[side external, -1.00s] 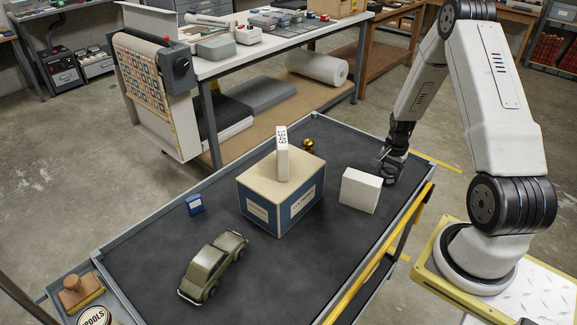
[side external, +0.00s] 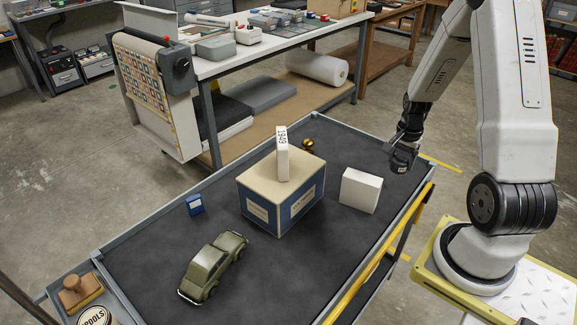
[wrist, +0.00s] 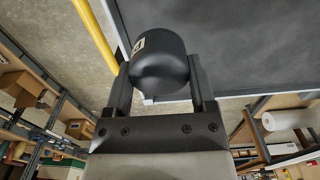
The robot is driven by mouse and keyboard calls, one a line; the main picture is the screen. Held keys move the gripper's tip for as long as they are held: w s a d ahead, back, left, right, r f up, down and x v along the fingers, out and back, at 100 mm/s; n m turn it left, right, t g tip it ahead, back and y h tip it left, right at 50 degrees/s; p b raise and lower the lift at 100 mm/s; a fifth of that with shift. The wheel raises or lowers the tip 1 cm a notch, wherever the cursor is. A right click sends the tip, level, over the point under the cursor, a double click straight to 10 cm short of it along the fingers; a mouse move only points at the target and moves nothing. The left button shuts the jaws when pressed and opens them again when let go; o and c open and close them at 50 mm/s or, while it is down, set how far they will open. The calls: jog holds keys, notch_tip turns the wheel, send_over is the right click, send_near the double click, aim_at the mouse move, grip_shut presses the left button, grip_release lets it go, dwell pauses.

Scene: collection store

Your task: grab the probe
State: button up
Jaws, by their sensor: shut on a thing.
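My gripper (side external: 404,148) is shut on the probe, a dark grey, rounded cylinder with a small pale label (wrist: 160,62). In the wrist view the probe sits between the two fingers, with its rounded end towards the camera. In the side external view the probe (side external: 401,163) shows small and dark, above the right part of the cart's top. My gripper is right of and behind the white block and apart from it.
On the dark cart top (side external: 150,254) stand a white block (side external: 360,190), a blue box (side external: 281,202) bearing a "1949" plate (side external: 282,160), a brass ball (side external: 308,145), a small blue item (side external: 195,205) and a green toy car (side external: 212,268). A raised rim edges the top.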

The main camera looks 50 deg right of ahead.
jog(key=s+a+r, duration=0.5)
jog(key=s+a, duration=0.1)
jog(key=s, duration=0.1)
jog(key=shift+s+a, duration=0.15)
jog(key=shift+s, duration=0.2)
jog(key=shift+w, duration=0.1)
dwell(0.5)
